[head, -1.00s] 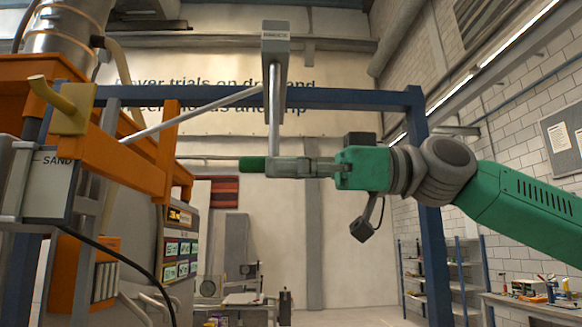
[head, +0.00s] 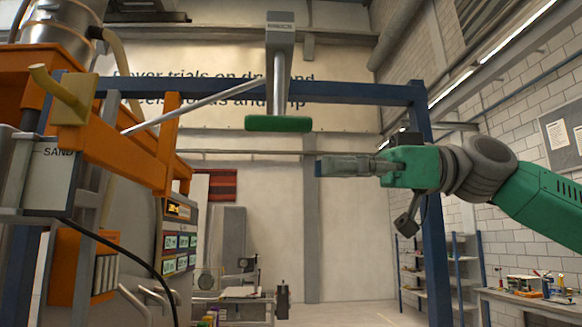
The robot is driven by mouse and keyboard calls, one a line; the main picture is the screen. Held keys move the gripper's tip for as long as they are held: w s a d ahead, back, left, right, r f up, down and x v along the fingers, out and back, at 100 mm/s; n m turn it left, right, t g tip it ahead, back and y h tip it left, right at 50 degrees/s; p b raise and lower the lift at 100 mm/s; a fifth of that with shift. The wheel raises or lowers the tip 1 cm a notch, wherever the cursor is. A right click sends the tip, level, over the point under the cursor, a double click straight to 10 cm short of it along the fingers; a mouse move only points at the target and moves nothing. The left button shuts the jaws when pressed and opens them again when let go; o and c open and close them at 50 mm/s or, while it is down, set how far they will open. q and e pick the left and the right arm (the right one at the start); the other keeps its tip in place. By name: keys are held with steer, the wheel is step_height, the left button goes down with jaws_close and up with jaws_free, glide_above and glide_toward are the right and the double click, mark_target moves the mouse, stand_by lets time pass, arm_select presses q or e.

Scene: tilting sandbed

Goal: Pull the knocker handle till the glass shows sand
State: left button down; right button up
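The knocker handle (head: 278,124) is a green horizontal bar at the lower end of a grey rod, which hangs from a grey labelled block (head: 280,35) at the top centre. My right gripper (head: 320,167) is below and to the right of the handle, apart from it, with nothing visible in its grey fingers. I see it side-on, so the gap between the fingers is hidden. A grey box marked SAND (head: 50,178) is at the far left; I cannot make out sand in a glass there. My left gripper is not in view.
An orange frame (head: 120,150) with a yellow lever (head: 72,97) stands at the left. A blue beam (head: 350,97) crosses behind the knocker to a blue post (head: 432,230) behind my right arm. Open air surrounds the handle on its right and below.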

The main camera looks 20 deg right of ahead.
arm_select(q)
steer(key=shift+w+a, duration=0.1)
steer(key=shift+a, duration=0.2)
arm_select(e)
steer(key=v, duration=0.3)
steer(key=shift+s+d, duration=0.15)
steer(key=shift+d, duration=0.15)
steer(key=shift+d, duration=0.1)
